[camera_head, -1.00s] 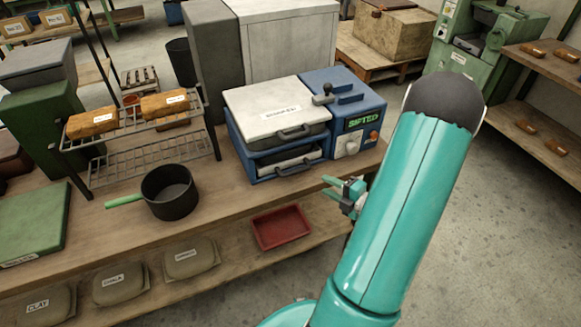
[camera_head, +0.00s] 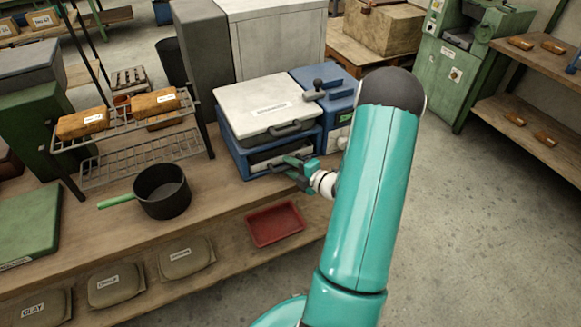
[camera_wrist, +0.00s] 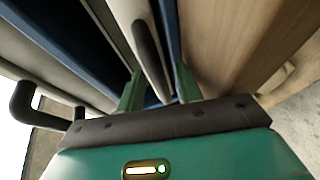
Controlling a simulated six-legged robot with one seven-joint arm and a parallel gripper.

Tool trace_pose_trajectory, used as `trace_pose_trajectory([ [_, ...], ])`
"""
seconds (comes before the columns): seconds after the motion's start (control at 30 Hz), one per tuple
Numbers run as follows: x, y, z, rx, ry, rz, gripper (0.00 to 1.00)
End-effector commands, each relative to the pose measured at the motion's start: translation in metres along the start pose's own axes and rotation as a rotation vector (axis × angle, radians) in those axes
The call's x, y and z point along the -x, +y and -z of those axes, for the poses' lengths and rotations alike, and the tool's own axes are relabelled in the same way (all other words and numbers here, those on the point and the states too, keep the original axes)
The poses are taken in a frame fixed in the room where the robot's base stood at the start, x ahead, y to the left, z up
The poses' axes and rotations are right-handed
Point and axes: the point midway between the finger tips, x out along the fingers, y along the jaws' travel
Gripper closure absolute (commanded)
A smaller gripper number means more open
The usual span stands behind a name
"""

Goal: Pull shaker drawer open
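The shaker (camera_head: 233,150) is a blue box with a pale labelled lid (camera_head: 265,103) and a blue control side (camera_head: 335,105). Its drawer (camera_head: 262,158) is the pale, dark-edged front low in the blue frame and looks closed. My gripper (camera_head: 285,164) is at the drawer front and hides part of it. In the wrist view, the dark drawer handle (camera_wrist: 150,55) lies between the two green fingers of my gripper (camera_wrist: 160,86). The fingers are apart, with gaps beside the handle. The lid's own handle (camera_head: 292,127) is above.
The shaker stands on a wooden bench (camera_head: 225,185). A black pot (camera_head: 163,195) with a green handle and a wire rack (camera_head: 140,160) are to the left. A red tray (camera_head: 275,224) sits on the lower shelf. Open floor (camera_head: 470,220) is at right.

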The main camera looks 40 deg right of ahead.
Motion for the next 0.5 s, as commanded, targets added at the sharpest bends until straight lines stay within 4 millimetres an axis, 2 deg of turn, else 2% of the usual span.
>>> trace_pose_trajectory([
  [0.23, -0.0013, 0.0003, -0.0001, 0.001, 0.000, 0.000, 0.64],
  [0.4, -0.0011, 0.0003, -0.0001, 0.001, 0.001, 0.000, 0.98],
  [0.5, -0.0010, 0.0003, -0.0001, 0.001, 0.001, 0.000, 1.00],
])
